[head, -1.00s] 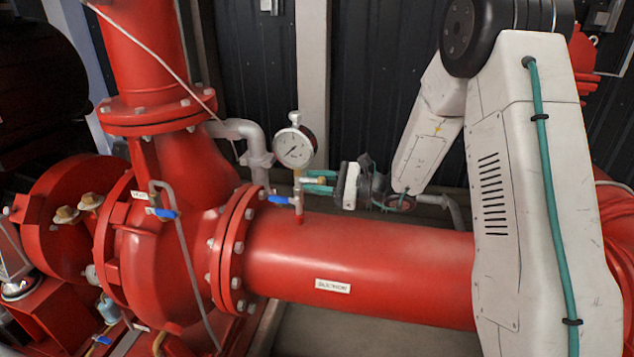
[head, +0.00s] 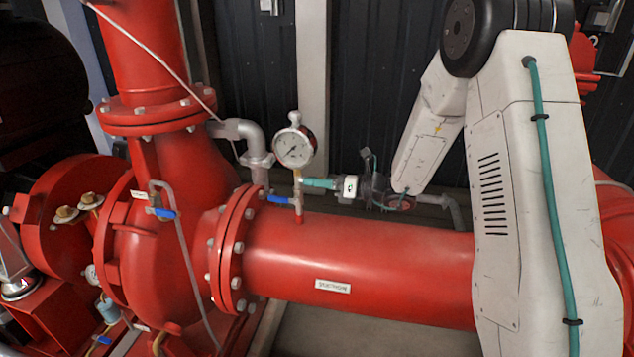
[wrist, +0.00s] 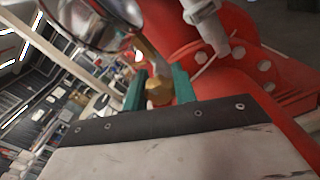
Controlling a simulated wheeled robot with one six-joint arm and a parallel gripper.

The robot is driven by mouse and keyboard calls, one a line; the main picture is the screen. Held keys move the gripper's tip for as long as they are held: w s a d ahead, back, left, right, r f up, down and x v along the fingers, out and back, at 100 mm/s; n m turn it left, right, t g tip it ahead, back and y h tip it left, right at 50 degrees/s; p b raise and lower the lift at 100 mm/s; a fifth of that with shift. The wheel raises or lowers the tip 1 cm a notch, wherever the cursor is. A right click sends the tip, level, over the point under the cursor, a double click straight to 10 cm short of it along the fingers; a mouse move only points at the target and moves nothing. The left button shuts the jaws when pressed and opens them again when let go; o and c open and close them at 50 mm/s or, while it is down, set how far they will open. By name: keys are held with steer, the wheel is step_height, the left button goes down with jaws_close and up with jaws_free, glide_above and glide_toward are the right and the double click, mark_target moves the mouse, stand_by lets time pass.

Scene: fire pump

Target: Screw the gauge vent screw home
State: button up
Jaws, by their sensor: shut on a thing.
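The pressure gauge (head: 294,147) has a white dial and stands upright on a short brass stem above the red pipe. My gripper (head: 306,182) reaches in from the right, its teal fingers at the stem just below the gauge. In the wrist view, the gripper (wrist: 158,90) is shut on the brass vent screw (wrist: 158,93), whose hexagonal head shows between the two teal fingers. In the head view the fingers hide the screw. How far the screw is in its thread cannot be told.
The large red pipe (head: 380,262) runs underneath, and the red pipe flange (head: 233,250) stands to the left. A grey pipe (head: 254,150) rises behind, left of the gauge.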

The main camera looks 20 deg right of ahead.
steer(key=shift+f+m, duration=0.15)
steer(key=shift+m, duration=1.05)
steer(key=shift+s, duration=0.1)
steer(key=o, duration=1)
steer(key=v, duration=0.7)
steer(key=shift+s+d, duration=0.15)
steer(key=shift+d, duration=0.2)
